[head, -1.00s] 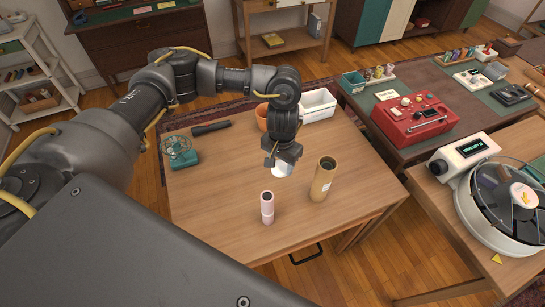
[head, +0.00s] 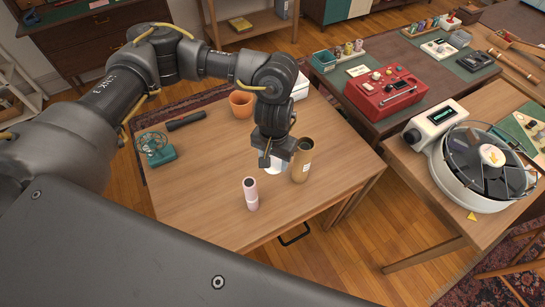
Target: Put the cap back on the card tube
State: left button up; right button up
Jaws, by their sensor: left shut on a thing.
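The card tube (head: 302,162) is a tall brown cylinder with a dark open top and a pale label. It stands upright on the wooden table (head: 200,185). My left gripper (head: 276,162) points down just left of the tube, shut on a small white thing (head: 277,170) that looks like the cap. The gripper hides much of the cap, and I cannot tell whether cap and tube touch. My right gripper is not in view.
A pink bottle (head: 250,194) stands in front. A green fan (head: 156,149), a black torch-like cylinder (head: 186,121) and an orange pot (head: 241,104) stand or lie behind. A white bin (head: 300,86) is partly hidden by my arm. The table's front left is clear.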

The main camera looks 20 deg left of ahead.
pick_arm(q)
jog(key=w+a+r+m, duration=0.1)
jog(key=a+r, duration=0.3)
jog(key=r, duration=0.7)
jog(key=a+r, duration=0.4)
jog(key=r, duration=0.8)
jog(key=shift+w+r+m, duration=0.3)
jog(key=shift+w+m, duration=0.1)
